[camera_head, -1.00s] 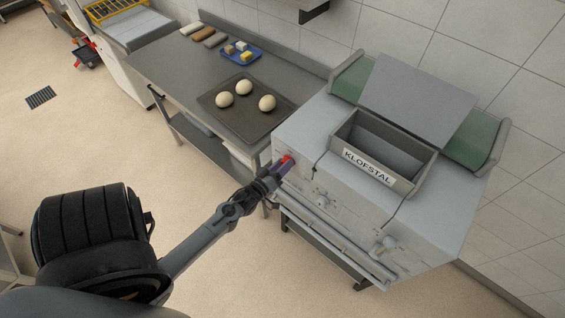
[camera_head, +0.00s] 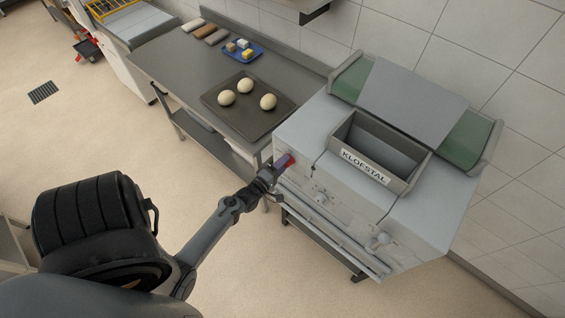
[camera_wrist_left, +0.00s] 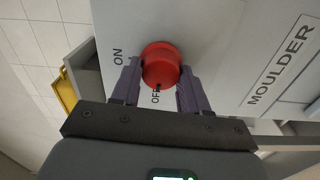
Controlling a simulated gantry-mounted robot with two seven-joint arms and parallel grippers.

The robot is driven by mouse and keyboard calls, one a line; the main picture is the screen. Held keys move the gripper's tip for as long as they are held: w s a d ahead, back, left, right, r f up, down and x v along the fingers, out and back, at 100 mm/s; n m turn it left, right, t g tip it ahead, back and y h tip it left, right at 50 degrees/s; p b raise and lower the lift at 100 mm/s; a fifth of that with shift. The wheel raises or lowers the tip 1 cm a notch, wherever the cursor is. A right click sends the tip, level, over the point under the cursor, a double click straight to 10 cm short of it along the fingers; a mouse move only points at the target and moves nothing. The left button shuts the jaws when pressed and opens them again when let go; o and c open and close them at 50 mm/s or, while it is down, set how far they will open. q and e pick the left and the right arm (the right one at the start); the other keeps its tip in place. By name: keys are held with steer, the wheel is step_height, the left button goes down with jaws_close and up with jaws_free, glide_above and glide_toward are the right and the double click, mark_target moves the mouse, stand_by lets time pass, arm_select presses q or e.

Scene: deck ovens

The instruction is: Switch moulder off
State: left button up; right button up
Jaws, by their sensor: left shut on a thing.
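The moulder (camera_head: 425,215) is a large grey machine with a hopper marked KLOFSTAL, at the right in the head view. A round red knob (camera_wrist_left: 161,64) sits on its panel, which reads MOULDER in the left wrist view. The label ON is at the knob's upper left and OFF just below it. A small dark mark at the knob's lower edge lies close to OFF. My left gripper (camera_head: 283,167) is at the panel's left end, its fingers (camera_wrist_left: 160,86) on both sides of the knob and shut on it. My right gripper is out of view.
A steel table (camera_head: 185,68) stands left of the moulder. It holds a dark tray (camera_head: 245,120) with three dough balls, a blue tray (camera_head: 231,53) and several loaves at the back.

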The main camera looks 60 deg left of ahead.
arm_select(q)
steer(key=shift+n, duration=0.5)
steer(key=o, duration=1)
steer(key=shift+o, duration=0.2)
steer(key=v, duration=1)
steer(key=shift+s+b, duration=0.4)
steer(key=shift+b, duration=0.05)
steer(key=shift+d, duration=0.1)
